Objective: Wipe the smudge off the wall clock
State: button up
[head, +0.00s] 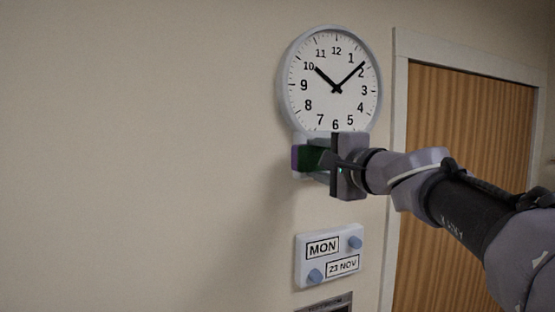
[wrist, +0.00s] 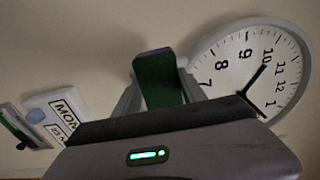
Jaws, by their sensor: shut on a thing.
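The round wall clock (head: 330,85) hangs on the wall with a grey rim and white face; it also shows in the wrist view (wrist: 250,70). Its hands point near 10 and 2. I make out no smudge on the visible face; my gripper covers part of the lower rim in the head view. My gripper (head: 314,160) is shut on a dark green block with a purple edge (wrist: 157,82), like a sponge or eraser. The block is just below the clock's lower left rim in the head view. I cannot tell whether it touches the wall.
A white calendar panel (head: 328,267) with MON, 23 NOV and two blue knobs is on the wall below my gripper. A dark-framed item (head: 325,305) is partly seen under it. A wooden door (head: 465,120) in a pale frame is at right. The wall at left is bare.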

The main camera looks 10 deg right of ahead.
jog(key=shift+x, duration=1)
dwell(0.3)
jog(key=d, duration=0.1)
jog(key=w+d, duration=0.1)
jog(key=d, duration=0.1)
jog(key=shift+d, duration=0.25)
jog(key=shift+a+b, duration=0.45)
jog(key=shift+b, duration=0.1)
jog(key=shift+s+a, duration=0.25)
jog(key=shift+a, duration=0.45)
jog(key=shift+s+a, duration=0.25)
jog(key=shift+a, duration=0.5)
jog(key=shift+s+d+b, duration=0.1)
jog(key=shift+d+b, duration=0.1)
jog(key=shift+b, duration=0.1)
jog(key=b+v, duration=0.2)
jog(key=v, duration=0.3)
jog(key=shift+s+d, duration=0.1)
jog(key=shift+s, duration=0.25)
